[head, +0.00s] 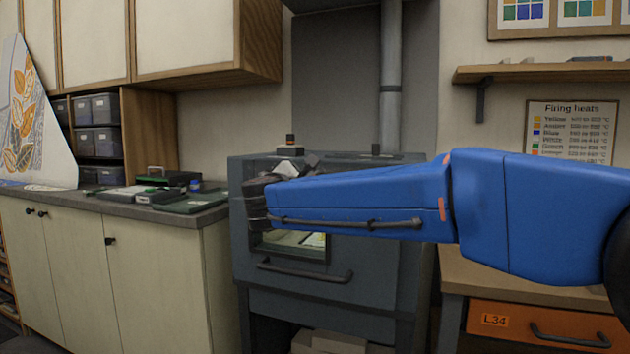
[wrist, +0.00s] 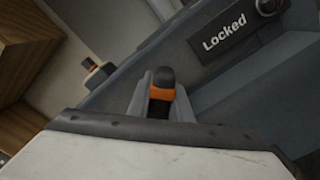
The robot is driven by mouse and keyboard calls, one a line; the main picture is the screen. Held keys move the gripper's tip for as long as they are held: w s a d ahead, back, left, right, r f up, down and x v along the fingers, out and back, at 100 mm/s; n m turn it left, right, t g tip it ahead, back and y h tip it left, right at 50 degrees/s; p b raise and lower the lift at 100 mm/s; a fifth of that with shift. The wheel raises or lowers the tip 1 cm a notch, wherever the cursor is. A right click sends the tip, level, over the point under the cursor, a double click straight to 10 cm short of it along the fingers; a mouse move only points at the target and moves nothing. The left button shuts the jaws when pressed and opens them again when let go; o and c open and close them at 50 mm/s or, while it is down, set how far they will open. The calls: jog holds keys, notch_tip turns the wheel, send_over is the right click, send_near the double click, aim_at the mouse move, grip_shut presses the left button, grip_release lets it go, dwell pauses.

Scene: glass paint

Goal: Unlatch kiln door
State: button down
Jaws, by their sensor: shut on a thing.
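The dark grey kiln (head: 340,285) stands in the middle of the head view, its door with a handle bar (head: 305,275) and a small window (head: 300,242). In the wrist view, the latch lever (wrist: 164,78), black with an orange band, stands close in front of my wrist. My gripper (wrist: 163,108) is shut on the latch lever; its fingertips are small and partly hidden behind my white wrist casing. A "Locked" label (wrist: 225,46) shows on the kiln to the right of the lever. In the head view my blue arm hides the latch and the fingertips.
A counter (head: 190,214) with trays and a green mat stands left of the kiln. An orange drawer (head: 550,325) is under the right bench. A flue pipe (head: 391,80) rises behind the kiln. Cabinets (head: 190,38) hang at upper left and a shelf (head: 540,72) at upper right.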

jog(key=m, duration=0.1)
jog(key=f+m, duration=0.1)
jog(key=m, duration=0.2)
jog(key=shift+s+d+f+m, duration=0.15)
jog(key=shift+d+m, duration=0.15)
jog(key=shift+d, duration=0.1)
jog(key=shift+d+f+m, duration=0.1)
jog(key=shift+f+m, duration=0.25)
jog(key=shift+m, duration=0.6)
jog(key=shift+f+m, duration=0.3)
jog(key=shift+m, duration=0.65)
jog(key=shift+f, duration=0.1)
jog(key=c, duration=1.6)
grip_release()
jog(key=shift+s, duration=0.1)
